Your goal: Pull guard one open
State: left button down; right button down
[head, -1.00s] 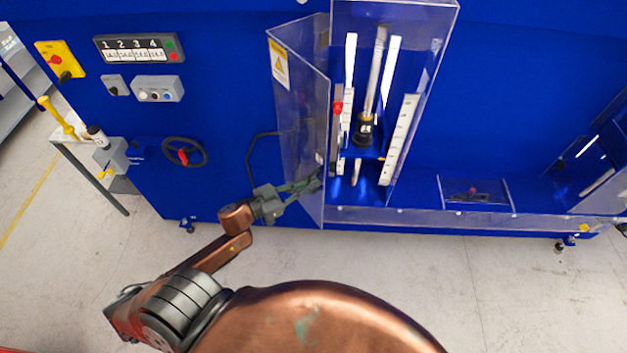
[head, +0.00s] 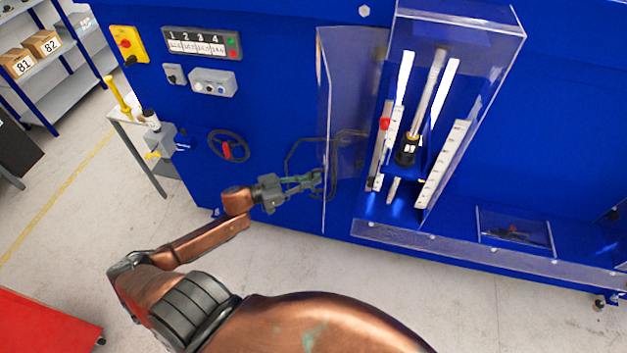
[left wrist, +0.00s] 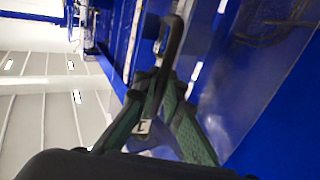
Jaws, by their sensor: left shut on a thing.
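Guard one (head: 350,90) is a clear hinged panel on the blue machine. In the head view it stands swung out to the left of the clear housing (head: 478,75), leaving the housing's front open. My left gripper (head: 318,183) is at the panel's free left edge, low down. In the left wrist view my left gripper (left wrist: 160,92) is shut on a dark loop-shaped handle (left wrist: 172,45), with the clear panel (left wrist: 235,95) beside it. The fingertips partly hide the grip. My right gripper is in neither view.
A black handwheel (head: 229,146), a counter display (head: 203,43) and a yellow switch box (head: 128,44) are on the machine front, left of the guard. A small side table (head: 125,115) stands at the left. A red surface (head: 45,325) is at lower left. The floor before the machine is clear.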

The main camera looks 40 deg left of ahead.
pick_arm(q)
jog(key=shift+s+f, duration=0.1)
jog(key=shift+f, duration=0.25)
jog(key=c, duration=2.4)
grip_release()
jog(key=shift+o, duration=0.3)
jog(key=shift+s+a+r, duration=0.1)
jog(key=shift+r, duration=0.1)
jog(key=v, duration=1.2)
jog(key=shift+f, duration=0.1)
